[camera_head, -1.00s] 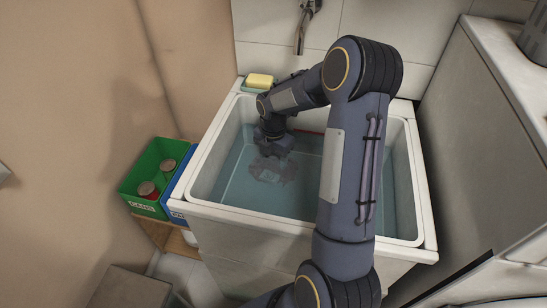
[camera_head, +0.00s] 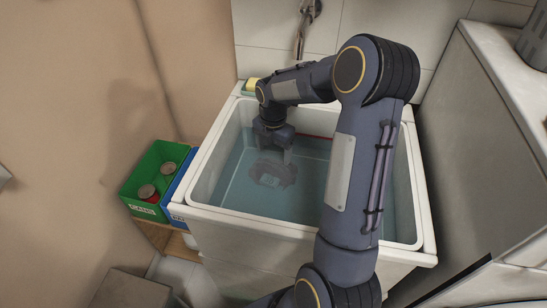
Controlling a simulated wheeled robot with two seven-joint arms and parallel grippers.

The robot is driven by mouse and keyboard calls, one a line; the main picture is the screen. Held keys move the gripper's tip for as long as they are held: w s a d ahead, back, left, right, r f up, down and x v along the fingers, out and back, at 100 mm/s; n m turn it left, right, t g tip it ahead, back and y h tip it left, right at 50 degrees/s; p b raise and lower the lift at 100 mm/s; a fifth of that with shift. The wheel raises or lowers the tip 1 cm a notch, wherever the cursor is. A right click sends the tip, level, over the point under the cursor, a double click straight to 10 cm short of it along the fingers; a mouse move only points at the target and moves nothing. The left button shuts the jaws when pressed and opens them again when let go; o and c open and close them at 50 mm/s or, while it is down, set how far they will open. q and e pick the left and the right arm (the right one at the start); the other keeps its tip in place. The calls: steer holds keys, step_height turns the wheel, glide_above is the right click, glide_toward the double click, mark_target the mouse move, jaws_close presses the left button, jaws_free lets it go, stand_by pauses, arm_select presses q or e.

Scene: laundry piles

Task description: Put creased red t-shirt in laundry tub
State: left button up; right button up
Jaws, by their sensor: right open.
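The laundry tub (camera_head: 204,180) is a white basin with water in it. My right arm reaches over it from the front. My right gripper (camera_head: 274,154) points down inside the tub, open, with its fingers apart near the water. A dark greyish patch (camera_head: 270,175) shows just below the fingers; I cannot tell whether it is cloth or a reflection. A thin red strip (camera_head: 316,136) shows near the tub's far wall, partly hidden by my arm. I cannot tell whether it is part of the red t-shirt. My left gripper is out of view.
A green bin (camera_head: 147,190) with cans stands left of the tub beside a blue bin (camera_head: 178,188). A yellow sponge (camera_head: 252,84) lies on the back left rim. A tap (camera_head: 301,35) hangs on the tiled wall. A pale cabinet (camera_head: 470,130) stands close on the right.

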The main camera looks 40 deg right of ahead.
step_height(320, 180, up, 2)
steer(key=shift+r, duration=0.1)
steer(key=s+a+r+m+t, duration=0.2)
steer(key=s+a+r+m, duration=0.3)
steer(key=s+r+m, duration=0.15)
steer(key=s+a+r+m+t+y, duration=0.1)
steer(key=s+a+m, duration=0.3)
steer(key=s+m, duration=0.1)
steer(key=s+a+r+m+t+y, duration=0.1)
steer(key=s+a+m, duration=0.3)
steer(key=m, duration=0.1)
steer(key=s+a+r+m+t+y, duration=0.1)
steer(key=s+a+r+m, duration=0.1)
steer(key=s+m, duration=0.3)
steer(key=shift+s+a+t+y, duration=0.15)
steer(key=shift+a, duration=0.3)
steer(key=shift+s+a+t+y, duration=0.15)
steer(key=shift+a, duration=0.3)
steer(key=shift+s+a+f+m, duration=0.25)
steer(key=shift+s+a+m, duration=0.1)
steer(key=shift+m, duration=0.4)
